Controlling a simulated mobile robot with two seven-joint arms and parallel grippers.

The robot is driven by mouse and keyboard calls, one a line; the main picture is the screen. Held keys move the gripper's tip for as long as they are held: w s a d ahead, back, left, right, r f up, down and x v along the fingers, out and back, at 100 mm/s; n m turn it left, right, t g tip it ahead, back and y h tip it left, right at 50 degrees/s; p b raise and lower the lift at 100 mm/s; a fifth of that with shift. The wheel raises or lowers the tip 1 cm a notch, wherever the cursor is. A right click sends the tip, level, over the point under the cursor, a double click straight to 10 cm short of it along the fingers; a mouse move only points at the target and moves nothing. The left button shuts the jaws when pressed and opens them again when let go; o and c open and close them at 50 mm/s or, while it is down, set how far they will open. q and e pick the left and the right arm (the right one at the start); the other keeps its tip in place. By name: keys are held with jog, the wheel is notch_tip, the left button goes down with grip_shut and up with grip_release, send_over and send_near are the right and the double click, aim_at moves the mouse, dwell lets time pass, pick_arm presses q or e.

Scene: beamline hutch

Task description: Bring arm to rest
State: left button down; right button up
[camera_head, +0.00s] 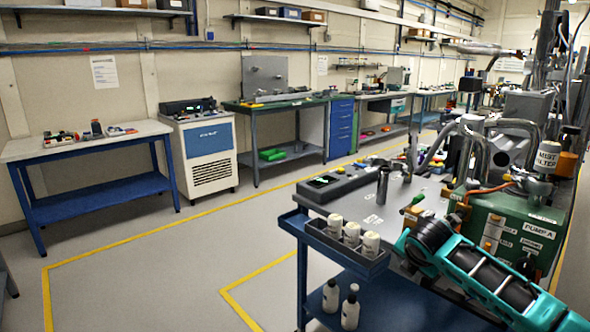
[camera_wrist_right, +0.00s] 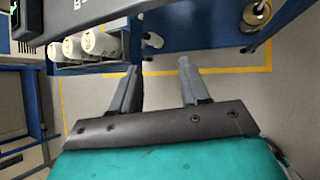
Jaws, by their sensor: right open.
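My right arm, teal with black joints, enters the head view from the bottom right and reaches up beside the blue cart (camera_head: 302,255). Its gripper fingers cannot be made out in the head view. In the right wrist view my right gripper (camera_wrist_right: 158,69) has its two grey fingers spread apart with nothing between them. Beyond the fingertips is the blue cart's edge, with floor and a yellow line below. My left gripper and arm are not in view.
White-capped bottles (camera_head: 351,233) stand in a dark tray on the cart's side, left of my right gripper (camera_wrist_right: 97,43). More bottles (camera_head: 350,311) stand on its lower shelf. Pump A (camera_head: 515,228) crowds the right. Open floor (camera_head: 165,285) lies left, before benches and a white cabinet (camera_head: 205,155).

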jog(key=s+a+f+m+y, duration=0.6)
jog(key=s+a+f+m, duration=0.4)
jog(key=s+a+f, duration=0.5)
jog(key=s+d+f+m+t, duration=0.1)
jog(key=s+d+f+m, duration=0.1)
jog(key=s+m, duration=0.4)
jog(key=s+d+f+m+t+h, duration=0.1)
jog(key=s+d+m+t, duration=0.1)
jog(key=s+m, duration=0.5)
jog(key=s+d, duration=0.1)
jog(key=s, duration=0.4)
jog(key=shift+f+m, duration=0.3)
jog(key=shift+f, duration=0.05)
